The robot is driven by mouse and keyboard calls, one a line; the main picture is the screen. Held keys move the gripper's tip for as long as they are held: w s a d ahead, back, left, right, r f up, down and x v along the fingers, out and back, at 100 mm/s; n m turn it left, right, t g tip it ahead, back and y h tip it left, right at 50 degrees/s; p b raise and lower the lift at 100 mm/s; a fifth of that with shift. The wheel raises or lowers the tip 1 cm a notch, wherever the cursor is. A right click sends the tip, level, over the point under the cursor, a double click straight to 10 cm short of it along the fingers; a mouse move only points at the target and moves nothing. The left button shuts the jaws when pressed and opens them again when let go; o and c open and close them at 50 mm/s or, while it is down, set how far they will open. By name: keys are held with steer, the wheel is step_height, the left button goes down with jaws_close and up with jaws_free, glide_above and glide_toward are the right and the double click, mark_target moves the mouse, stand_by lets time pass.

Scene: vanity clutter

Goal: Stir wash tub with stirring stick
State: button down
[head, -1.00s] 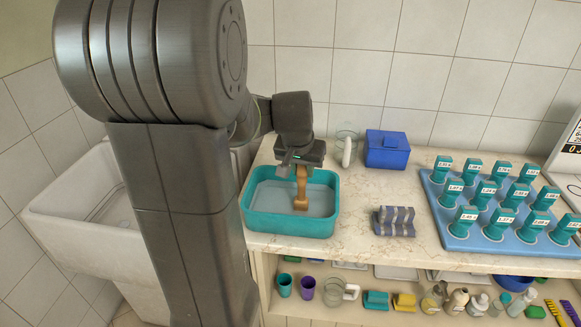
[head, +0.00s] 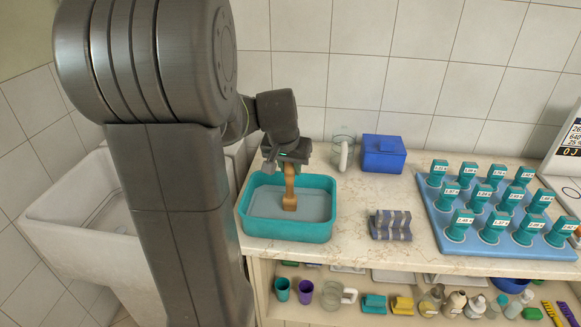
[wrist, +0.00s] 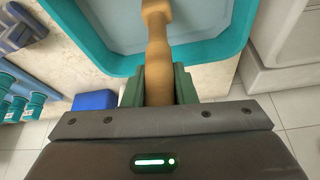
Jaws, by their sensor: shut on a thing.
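The teal wash tub (head: 288,231) stands on the left end of the marble counter, with pale grey liquid or a grey floor inside it. My gripper (head: 289,165) is above the back part of the tub, pointing down. It is shut on the wooden stirring stick (head: 290,190), whose lower end is inside the tub, away from the walls. In the wrist view the stick (wrist: 158,60) runs between the green fingers (wrist: 158,86) towards the tub (wrist: 215,52). Whether its tip touches the tub floor cannot be told.
A glass mug (head: 344,150) and a blue box (head: 384,154) stand behind, right of the tub. A striped rack (head: 390,225) and a blue tray (head: 450,238) of teal-capped items are further right. A white sink (head: 85,205) is at left.

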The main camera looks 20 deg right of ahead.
steer(key=shift+r+p, duration=2.3)
steer(key=shift+r, duration=1.1)
steer(key=shift+r+p, duration=1.95)
steer(key=shift+r, duration=0.6)
steer(key=shift+f, duration=0.1)
